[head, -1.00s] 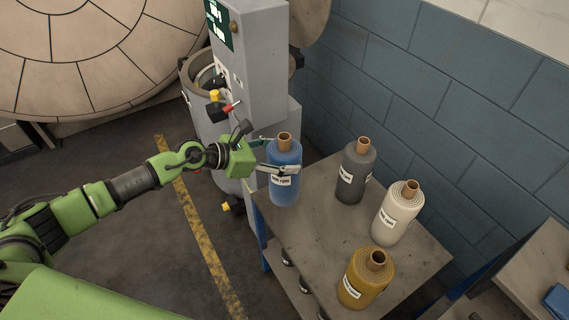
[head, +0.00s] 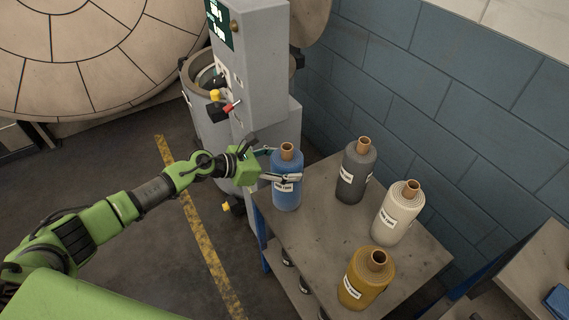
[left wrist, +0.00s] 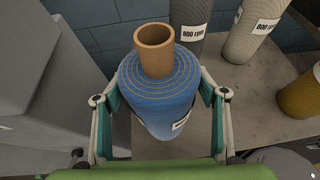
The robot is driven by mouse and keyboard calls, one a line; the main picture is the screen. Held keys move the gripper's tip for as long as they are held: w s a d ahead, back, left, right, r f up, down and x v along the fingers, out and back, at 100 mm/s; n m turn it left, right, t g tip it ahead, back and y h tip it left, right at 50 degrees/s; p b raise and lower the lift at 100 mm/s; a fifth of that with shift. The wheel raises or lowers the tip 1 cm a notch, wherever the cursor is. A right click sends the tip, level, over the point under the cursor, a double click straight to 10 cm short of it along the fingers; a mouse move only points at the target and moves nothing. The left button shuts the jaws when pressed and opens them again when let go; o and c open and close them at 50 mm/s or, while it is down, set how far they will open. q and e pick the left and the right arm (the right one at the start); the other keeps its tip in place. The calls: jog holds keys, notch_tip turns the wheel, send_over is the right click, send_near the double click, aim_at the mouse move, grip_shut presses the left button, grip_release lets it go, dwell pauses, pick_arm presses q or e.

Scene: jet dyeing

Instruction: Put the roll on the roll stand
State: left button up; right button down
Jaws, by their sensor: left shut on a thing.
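The blue roll (head: 286,194) has a brown core and a white label. It stands upright at the left back corner of the grey-topped stand (head: 310,228); I cannot tell whether its base touches the top. My left gripper (head: 285,166) is shut on the blue roll, one finger on each side. In the left wrist view the blue roll (left wrist: 160,98) sits between the fingers of the gripper (left wrist: 165,108), its coiled top and core showing. My right gripper is not in view.
A grey roll (head: 353,180), a cream roll (head: 393,222) and a yellow roll (head: 362,284) stand on the same top. A grey control cabinet (head: 262,70) is close behind the blue roll. A blue block wall (head: 440,110) runs along the right.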

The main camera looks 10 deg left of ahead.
pick_arm(q)
jog(key=o, duration=2)
jog(key=shift+r+p, duration=0.25)
jog(key=shift+p, duration=0.1)
jog(key=shift+s+a, duration=0.15)
jog(key=shift+a, duration=0.15)
jog(key=shift+b+v, duration=1.6)
jog(key=shift+v, duration=4.1)
